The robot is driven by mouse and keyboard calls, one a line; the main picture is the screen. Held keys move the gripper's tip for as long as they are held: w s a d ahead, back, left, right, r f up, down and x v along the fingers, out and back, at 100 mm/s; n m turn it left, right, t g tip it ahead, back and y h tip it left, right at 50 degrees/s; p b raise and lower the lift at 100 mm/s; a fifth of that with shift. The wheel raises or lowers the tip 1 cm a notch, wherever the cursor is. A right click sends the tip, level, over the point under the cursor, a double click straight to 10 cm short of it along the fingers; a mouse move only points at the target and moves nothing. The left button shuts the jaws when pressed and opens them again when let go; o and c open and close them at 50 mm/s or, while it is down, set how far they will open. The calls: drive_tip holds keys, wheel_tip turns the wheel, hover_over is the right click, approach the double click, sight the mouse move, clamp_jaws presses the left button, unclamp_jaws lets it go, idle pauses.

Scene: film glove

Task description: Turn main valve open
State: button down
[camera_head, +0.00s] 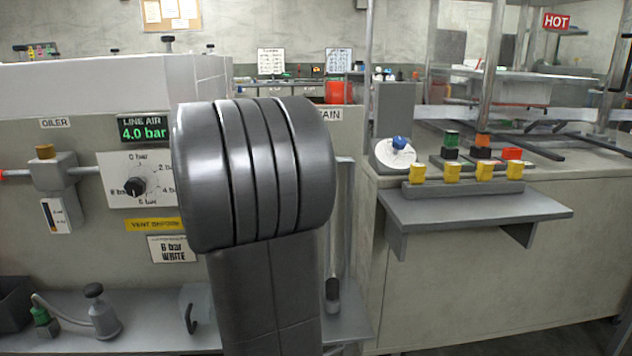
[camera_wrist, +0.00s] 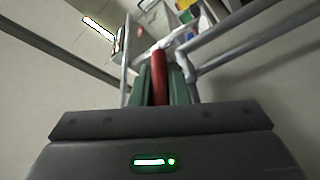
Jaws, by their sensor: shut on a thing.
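In the wrist view a red lever handle (camera_wrist: 159,62) runs away from me along the middle of the picture; it appears to be the main valve's handle. My gripper (camera_wrist: 160,82) is shut on it, with a green finger pad on each side. The far end of the handle meets a pale fitting, too small to make out. In the head view my thick grey arm covers the middle of the panel, and my gripper and the valve are hidden. The pressure display (camera_head: 143,128) reads LINE AIR 4.0 bar.
A dial knob (camera_head: 135,186) and an oiler (camera_head: 54,172) are on the panel left of my arm. Grey pipes (camera_wrist: 230,40) run close beside my gripper. On the right a shelf (camera_head: 470,207) stands below several yellow blocks (camera_head: 451,172).

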drive_tip(key=shift+f+h+b, duration=0.15)
drive_tip(key=shift+h+b, duration=0.3)
drive_tip(key=shift+h, duration=0.05)
drive_tip(key=c, duration=1.7)
unclamp_jaws()
drive_tip(key=p+v, duration=0.2)
drive_tip(key=v, duration=1.2)
drive_tip(key=shift+d+f, duration=0.1)
drive_tip(key=shift+d, duration=0.15)
drive_tip(key=b+x, duration=0.2)
drive_tip(key=x, duration=1.1)
drive_tip(key=shift+w+d+r, duration=0.15)
drive_tip(key=shift+d+r, duration=0.05)
